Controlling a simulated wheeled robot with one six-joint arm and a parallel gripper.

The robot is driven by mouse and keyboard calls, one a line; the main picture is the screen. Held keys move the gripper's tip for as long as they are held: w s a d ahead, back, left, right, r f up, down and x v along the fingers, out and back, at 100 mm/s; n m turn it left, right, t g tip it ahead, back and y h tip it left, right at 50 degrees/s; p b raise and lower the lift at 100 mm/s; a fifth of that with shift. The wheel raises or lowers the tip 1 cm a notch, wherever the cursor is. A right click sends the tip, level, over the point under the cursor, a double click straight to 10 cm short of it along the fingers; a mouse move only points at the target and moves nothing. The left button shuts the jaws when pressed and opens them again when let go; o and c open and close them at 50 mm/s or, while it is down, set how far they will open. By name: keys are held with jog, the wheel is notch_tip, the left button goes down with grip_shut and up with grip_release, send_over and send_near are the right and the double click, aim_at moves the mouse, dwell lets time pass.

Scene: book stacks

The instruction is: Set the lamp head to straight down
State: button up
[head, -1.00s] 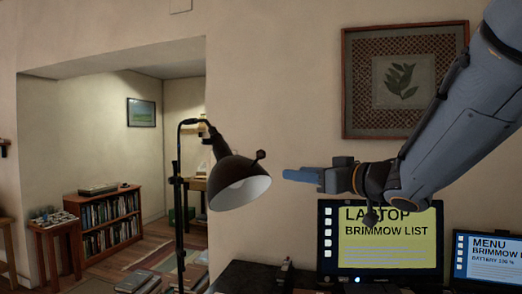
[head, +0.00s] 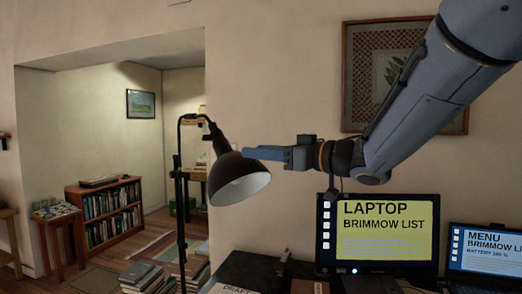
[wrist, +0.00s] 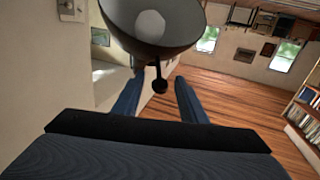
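The black desk lamp's head (head: 237,172) hangs from a hooked arm on a thin dark stand (head: 180,210). The head is tilted, its pale open mouth facing down and to the right. My gripper (head: 250,153) reaches in from the right, its blue fingertips at the upper right of the head. In the wrist view the lamp head (wrist: 155,22) fills the top, and a small dark knob (wrist: 160,85) on a short stem sticks out from it. My gripper's fingers (wrist: 157,90) are apart on either side of the knob. The head view hides the knob behind the fingers.
A framed leaf picture (head: 362,75) hangs behind the arm. A low bookcase (head: 110,212) and stacked books (head: 142,277) are at left.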

grip_shut()
jog(key=shift+w+a+f, duration=0.1)
jog(key=shift+f, duration=0.1)
